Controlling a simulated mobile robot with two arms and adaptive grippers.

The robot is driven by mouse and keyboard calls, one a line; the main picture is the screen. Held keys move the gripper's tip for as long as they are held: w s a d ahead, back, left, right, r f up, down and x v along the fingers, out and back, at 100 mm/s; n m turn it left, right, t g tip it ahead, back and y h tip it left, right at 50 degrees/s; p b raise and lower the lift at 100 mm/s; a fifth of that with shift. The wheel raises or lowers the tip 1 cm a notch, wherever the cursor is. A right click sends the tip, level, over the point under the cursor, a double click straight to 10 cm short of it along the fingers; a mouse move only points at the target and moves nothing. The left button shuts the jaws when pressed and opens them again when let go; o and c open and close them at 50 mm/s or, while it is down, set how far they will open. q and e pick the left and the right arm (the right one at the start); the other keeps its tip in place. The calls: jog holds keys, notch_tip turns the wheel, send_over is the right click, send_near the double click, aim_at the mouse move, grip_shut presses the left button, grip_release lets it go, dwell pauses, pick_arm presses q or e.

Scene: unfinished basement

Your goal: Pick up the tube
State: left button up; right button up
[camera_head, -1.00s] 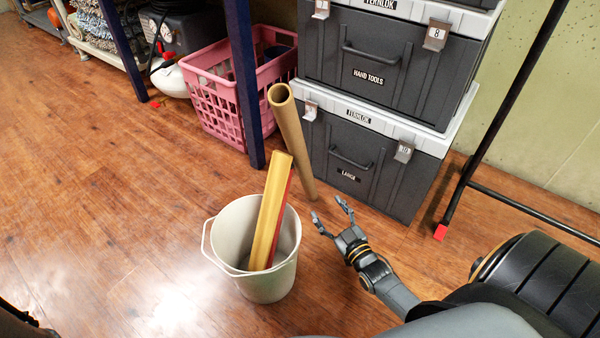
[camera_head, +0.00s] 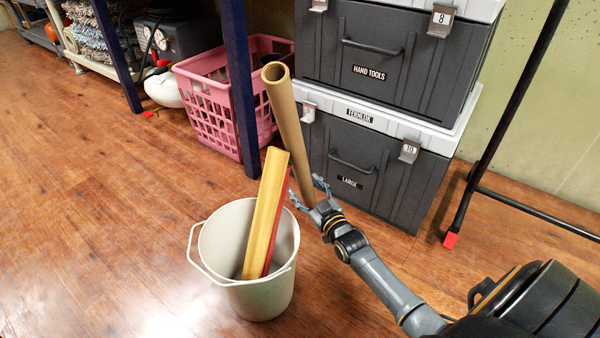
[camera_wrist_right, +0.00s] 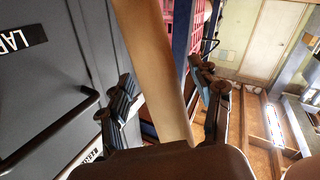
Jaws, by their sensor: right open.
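A brown cardboard tube (camera_head: 286,120) stands upright with a slight tilt, against or close to the stacked tool cases, behind the bucket. My right gripper (camera_head: 306,190) is open at the tube's lower part, with a finger to either side of it in the head view. In the right wrist view the tube (camera_wrist_right: 155,65) runs between the two open fingers (camera_wrist_right: 165,103); I cannot tell whether they touch it. My left gripper is not in view.
A white bucket (camera_head: 216,262) holding a yellow and red length (camera_head: 265,215) stands just left of my right gripper. Dark tool cases (camera_head: 375,170) stand behind the tube. A pink basket (camera_head: 215,120) and a blue post (camera_head: 238,85) are to the left. Floor at left is clear.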

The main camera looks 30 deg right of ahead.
jog(key=shift+w, duration=0.2)
jog(key=c, duration=1.3)
grip_shut()
jog(key=shift+r, duration=0.2)
